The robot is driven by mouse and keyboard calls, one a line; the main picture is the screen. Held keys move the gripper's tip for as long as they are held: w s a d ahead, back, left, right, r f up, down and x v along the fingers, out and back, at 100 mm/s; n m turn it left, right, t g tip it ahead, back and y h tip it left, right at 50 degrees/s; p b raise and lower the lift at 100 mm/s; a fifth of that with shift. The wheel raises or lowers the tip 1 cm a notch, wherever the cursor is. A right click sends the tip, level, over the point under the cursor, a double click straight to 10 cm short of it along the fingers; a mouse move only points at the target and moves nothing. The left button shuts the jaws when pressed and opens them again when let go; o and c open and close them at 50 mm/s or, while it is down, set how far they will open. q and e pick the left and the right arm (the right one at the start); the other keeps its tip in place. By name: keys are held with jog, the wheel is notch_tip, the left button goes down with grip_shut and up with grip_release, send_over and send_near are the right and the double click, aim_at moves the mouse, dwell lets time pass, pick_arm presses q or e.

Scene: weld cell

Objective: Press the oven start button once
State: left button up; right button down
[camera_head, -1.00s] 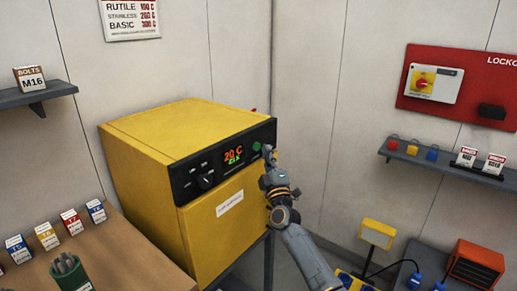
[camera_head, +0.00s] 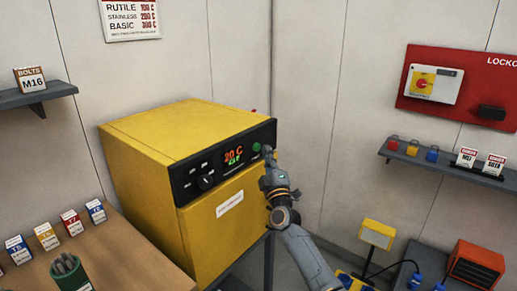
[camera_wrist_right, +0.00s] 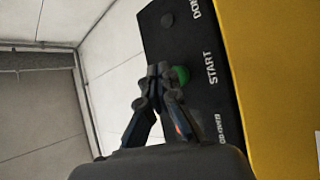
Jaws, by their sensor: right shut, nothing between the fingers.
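The yellow oven (camera_head: 170,140) stands left of centre in the head view, with a black control panel (camera_head: 190,176) showing "20 C". The green start button (camera_head: 256,147) is at the panel's right end. In the right wrist view the green button (camera_wrist_right: 181,74) sits beside the word START, partly hidden by my fingers. My right gripper (camera_head: 268,152) is shut and empty, its fingertips at the button; the right wrist view shows the closed fingertips (camera_wrist_right: 160,70) overlapping the button's edge. I cannot tell whether they touch it. My left gripper is not in view.
A wooden bench (camera_head: 125,262) with small labelled boxes and a green cup of rods (camera_head: 67,274) is at lower left. A shelf (camera_head: 445,168) with padlocks and tags and a red lockout board (camera_head: 462,85) are on the right wall. An orange heater (camera_head: 476,264) stands lower right.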

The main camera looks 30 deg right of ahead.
jog(key=shift+w, duration=0.1)
jog(key=shift+w+a, duration=0.15)
jog(key=shift+w, duration=0.15)
jog(key=shift+w+a, duration=0.2)
jog(key=shift+w, duration=0.3)
dwell(1.1)
jog(key=shift+s+d+p, duration=0.3)
jog(key=shift+s+p, duration=0.6)
